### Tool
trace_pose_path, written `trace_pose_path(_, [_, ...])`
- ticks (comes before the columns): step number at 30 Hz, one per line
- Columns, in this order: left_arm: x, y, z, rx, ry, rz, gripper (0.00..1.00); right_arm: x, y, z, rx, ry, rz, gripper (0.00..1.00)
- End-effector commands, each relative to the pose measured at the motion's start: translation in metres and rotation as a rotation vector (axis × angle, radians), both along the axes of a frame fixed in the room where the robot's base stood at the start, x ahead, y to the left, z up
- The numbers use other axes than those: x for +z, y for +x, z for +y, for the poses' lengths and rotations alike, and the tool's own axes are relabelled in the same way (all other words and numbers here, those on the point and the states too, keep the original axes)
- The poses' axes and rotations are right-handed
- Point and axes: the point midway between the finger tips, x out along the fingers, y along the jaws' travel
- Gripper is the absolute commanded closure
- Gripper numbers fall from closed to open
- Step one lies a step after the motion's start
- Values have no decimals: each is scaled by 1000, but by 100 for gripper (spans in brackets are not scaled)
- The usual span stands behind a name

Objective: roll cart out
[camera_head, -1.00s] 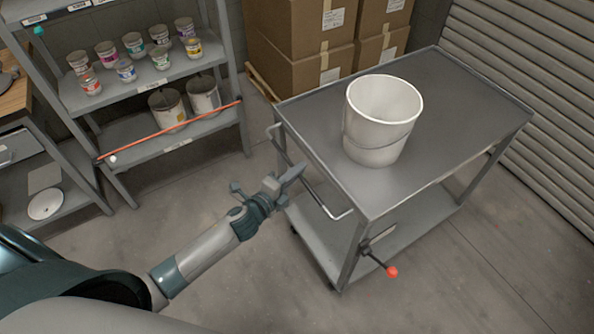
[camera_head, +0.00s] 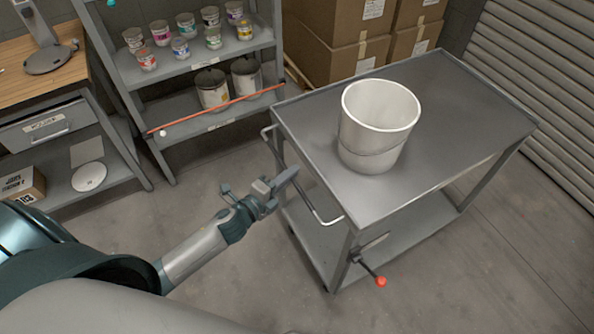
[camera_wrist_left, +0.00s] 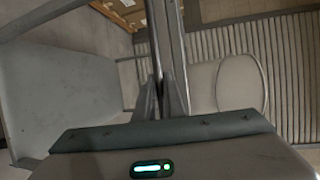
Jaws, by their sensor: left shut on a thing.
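The grey two-tier cart (camera_head: 455,110) stands right of centre in the head view, with a white bucket (camera_head: 365,145) upright on its top. Its bar handle (camera_head: 318,208) is on the left end. My left gripper (camera_head: 288,182) is at this handle, shut on it. In the left wrist view, the handle bar (camera_wrist_left: 156,50) runs between the fingers of my left gripper (camera_wrist_left: 160,95), with the pale bucket (camera_wrist_left: 230,82) beyond. A lever with a red knob (camera_head: 380,281) sticks out low at the cart's near corner. My right gripper is not in view.
A shelf rack (camera_head: 200,125) with several cans stands at the back left, an orange bar (camera_head: 225,106) across its lower shelf. A workbench (camera_head: 75,75) is far left. Cardboard boxes (camera_head: 335,45) and a ribbed shutter (camera_head: 540,75) are behind the cart. The near floor (camera_head: 440,285) is clear.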

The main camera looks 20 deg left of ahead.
Motion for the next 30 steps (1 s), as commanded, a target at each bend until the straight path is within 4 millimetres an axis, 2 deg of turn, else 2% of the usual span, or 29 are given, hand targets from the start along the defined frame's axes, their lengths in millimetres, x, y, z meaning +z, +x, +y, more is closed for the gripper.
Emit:
trace_pose_path(15, [0, -5, 4, 0, 1, 0, 100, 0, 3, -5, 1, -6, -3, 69])
trace_pose_path(16, [0, -5, 4, 0, 1, 0, 86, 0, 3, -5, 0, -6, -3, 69])
trace_pose_path(18, [0, -5, 4, 0, 1, 0, 72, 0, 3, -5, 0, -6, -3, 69])
trace_pose_path(30, [0, -7, 5, 0, 0, -1, 72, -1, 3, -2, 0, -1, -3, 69])
